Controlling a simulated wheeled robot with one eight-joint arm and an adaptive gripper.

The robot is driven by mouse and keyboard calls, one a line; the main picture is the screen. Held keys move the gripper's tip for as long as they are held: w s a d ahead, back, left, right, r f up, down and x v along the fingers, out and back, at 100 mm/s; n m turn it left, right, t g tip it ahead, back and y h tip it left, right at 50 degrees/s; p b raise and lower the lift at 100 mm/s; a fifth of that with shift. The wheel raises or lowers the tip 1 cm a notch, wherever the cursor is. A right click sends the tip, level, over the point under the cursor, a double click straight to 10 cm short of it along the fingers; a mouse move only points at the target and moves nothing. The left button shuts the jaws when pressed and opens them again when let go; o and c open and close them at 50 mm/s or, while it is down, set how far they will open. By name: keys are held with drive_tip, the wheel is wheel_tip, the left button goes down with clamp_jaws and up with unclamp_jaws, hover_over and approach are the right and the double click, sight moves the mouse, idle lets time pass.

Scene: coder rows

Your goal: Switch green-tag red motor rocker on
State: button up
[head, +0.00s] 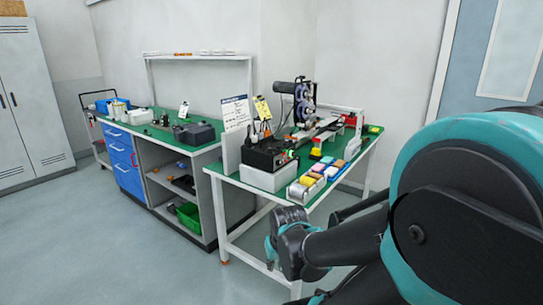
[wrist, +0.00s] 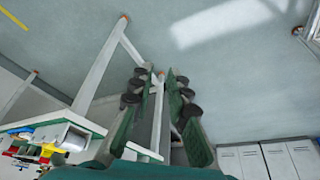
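A black control box (head: 267,152) sits on a white block (head: 268,178) at the near left corner of the green-topped workbench in the head view. Small red spots show on its face. The red motor rocker and its green tag are too small to tell apart. My gripper (wrist: 154,78) is open and empty in the wrist view, its fingers spread with a clear gap. The wrist camera sees the floor, bench legs and part of the bench at lower left. In the head view my arm's end is in front of the bench, apart from the box; its fingertips cannot be made out.
A tray of coloured blocks (head: 318,180) stands right of the box. A machine with reels (head: 304,103) and a sign (head: 236,113) stand behind. A second bench (head: 160,133) with blue drawers is to the left. The floor in front (head: 130,250) is clear.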

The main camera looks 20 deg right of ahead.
drive_tip(key=shift+c, duration=0.3)
clamp_jaws()
